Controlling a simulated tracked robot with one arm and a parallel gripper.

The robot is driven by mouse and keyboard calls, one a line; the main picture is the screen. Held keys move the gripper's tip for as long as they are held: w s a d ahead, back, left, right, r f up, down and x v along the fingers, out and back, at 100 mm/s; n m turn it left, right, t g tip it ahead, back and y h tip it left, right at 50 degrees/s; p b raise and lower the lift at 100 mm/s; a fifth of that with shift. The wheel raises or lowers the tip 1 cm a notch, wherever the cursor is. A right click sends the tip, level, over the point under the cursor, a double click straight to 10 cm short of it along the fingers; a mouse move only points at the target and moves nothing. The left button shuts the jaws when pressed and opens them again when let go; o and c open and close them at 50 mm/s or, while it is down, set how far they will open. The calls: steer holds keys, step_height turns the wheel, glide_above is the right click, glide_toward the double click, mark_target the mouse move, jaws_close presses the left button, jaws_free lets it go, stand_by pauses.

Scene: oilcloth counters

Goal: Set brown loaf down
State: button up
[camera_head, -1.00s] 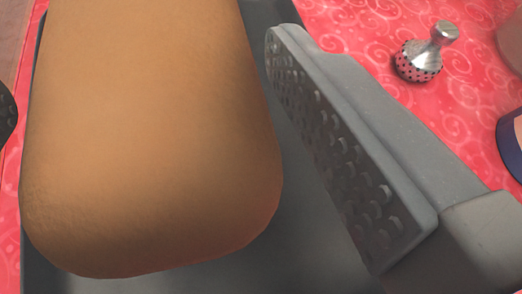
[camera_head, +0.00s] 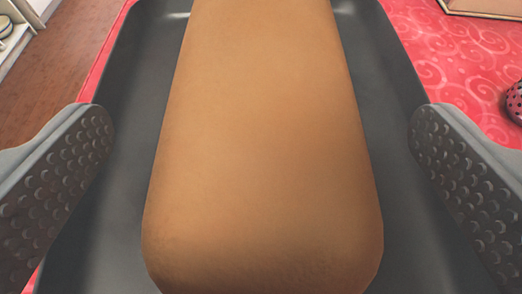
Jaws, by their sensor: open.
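The brown loaf (camera_head: 262,140) lies lengthwise in a dark grey tray (camera_head: 128,130), in the middle of the head camera view. Its near and far ends run to the picture's edges. My gripper (camera_head: 262,165) is open, with one studded finger on each side of the loaf. Clear gaps show between both fingers and the loaf. The tray rests on a red patterned oilcloth (camera_head: 425,45).
A dark-dotted pink object (camera_head: 514,100) stands on the cloth at the right edge. A light-framed flat object (camera_head: 485,8) shows at the top right. At the left are a wooden floor (camera_head: 60,60) and white shelving (camera_head: 12,40) beyond the counter edge.

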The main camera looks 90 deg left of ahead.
steer(key=p+v, duration=0.2)
steer(key=v, duration=1)
steer(key=w+d+r+m+t+h, duration=0.2)
steer(key=d+r+m+t+h, duration=0.25)
steer(key=d+r, duration=0.4)
steer(key=w+d+r+m+t+h, duration=0.1)
steer(key=d+r+m+t+h, duration=0.3)
steer(key=r, duration=0.7)
steer(key=s+d+r+m+t+h, duration=0.2)
steer(key=s+d+r+m+t, duration=0.1)
steer(key=r, duration=0.9)
steer(key=s+d+r+m+t+h, duration=0.3)
steer(key=s+d+r+m, duration=0.1)
steer(key=r, duration=0.8)
steer(key=shift+d+m, duration=0.85)
steer(key=shift+d, duration=0.4)
